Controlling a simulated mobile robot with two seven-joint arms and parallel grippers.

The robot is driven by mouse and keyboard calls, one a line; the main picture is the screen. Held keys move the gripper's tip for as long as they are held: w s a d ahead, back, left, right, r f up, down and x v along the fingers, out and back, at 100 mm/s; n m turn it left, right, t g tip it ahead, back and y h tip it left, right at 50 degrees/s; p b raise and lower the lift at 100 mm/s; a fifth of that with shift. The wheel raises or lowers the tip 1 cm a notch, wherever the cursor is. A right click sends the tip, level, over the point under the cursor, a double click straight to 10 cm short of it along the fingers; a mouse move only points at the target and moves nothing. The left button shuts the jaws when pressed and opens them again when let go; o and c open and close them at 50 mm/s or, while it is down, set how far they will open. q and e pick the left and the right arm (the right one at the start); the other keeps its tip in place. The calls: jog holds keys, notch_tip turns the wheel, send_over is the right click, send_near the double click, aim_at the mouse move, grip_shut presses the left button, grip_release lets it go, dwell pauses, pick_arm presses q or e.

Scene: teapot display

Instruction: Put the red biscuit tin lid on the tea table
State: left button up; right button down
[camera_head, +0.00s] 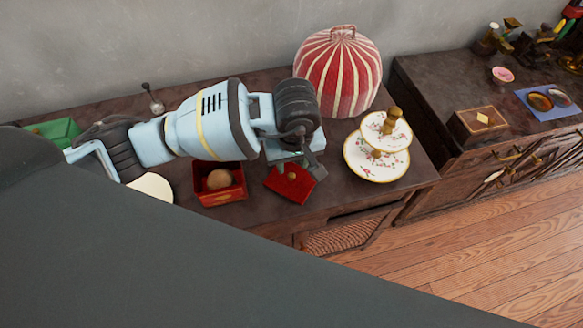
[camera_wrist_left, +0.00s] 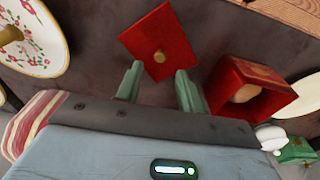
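The red biscuit tin lid (camera_head: 291,186) lies on the dark wooden sideboard top near its front edge, partly hidden by my left gripper in the head view. My left gripper (camera_head: 298,168) is over the lid. The open red tin (camera_head: 220,194) stands left of the lid, a round brown thing inside. My right gripper is not in view. No separate tea table is identifiable.
A two-tier floral cake stand (camera_head: 361,167) stands right of the lid. A red-and-cream striped tea cosy (camera_head: 340,75) stands behind. A cream round thing (camera_head: 153,186) and a green box (camera_head: 54,131) are at left. A second cabinet (camera_head: 432,85) with small items stands right.

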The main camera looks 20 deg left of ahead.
pick_arm(q)
notch_tip(320, 180, up, 7)
jog(key=shift+s+d, duration=0.25)
jog(key=shift+s, duration=0.15)
jog(key=shift+r, duration=0.1)
